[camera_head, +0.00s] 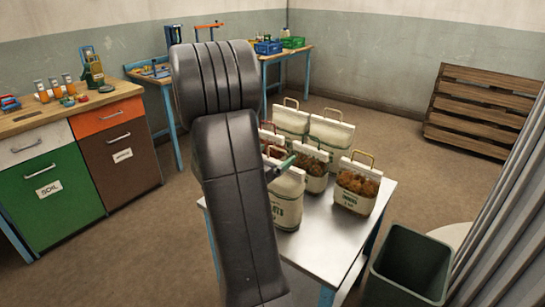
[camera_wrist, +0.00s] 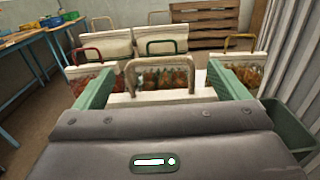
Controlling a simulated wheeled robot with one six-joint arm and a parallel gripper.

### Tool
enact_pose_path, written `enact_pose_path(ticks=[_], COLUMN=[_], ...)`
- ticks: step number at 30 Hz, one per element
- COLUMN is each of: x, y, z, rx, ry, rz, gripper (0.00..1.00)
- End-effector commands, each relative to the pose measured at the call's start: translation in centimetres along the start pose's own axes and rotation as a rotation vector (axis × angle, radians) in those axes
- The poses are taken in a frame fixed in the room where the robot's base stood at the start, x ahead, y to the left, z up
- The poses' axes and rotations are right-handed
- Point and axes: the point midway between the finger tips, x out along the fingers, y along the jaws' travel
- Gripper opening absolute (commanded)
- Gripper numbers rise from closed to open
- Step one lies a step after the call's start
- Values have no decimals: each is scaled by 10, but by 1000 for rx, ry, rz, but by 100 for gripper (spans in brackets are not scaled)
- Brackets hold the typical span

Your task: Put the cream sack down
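The cream sack (camera_head: 287,207) has dark lettering on its front and stands out at the near left of the group, over the metal table (camera_head: 326,250). In the wrist view its pale top and tan handle (camera_wrist: 160,64) lie between the green fingers of my gripper (camera_wrist: 161,82). The fingers sit at both ends of the sack's top and appear to hold it. In the head view one green finger of my gripper (camera_head: 283,164) shows at the sack's top; my arm hides the rest. Whether the sack's bottom touches the table is unclear.
Close behind and right stand several other sacks, including a brown-filled one (camera_head: 356,190) and a plain pale one (camera_head: 331,134). The table's front right is clear. A dark green bin (camera_head: 410,262) stands at the right, and a cabinet (camera_head: 120,150) at the left.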

Motion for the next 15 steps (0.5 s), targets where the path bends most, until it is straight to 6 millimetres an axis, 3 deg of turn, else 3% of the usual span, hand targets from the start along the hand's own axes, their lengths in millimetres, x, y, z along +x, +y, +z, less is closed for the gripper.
enact_pose_path(ticks=[7, 15], x=[-1, -54], y=[0, 2], z=[3, -1], rx=[0, 2], ry=[0, 0], rz=[0, 5], gripper=[94, 94])
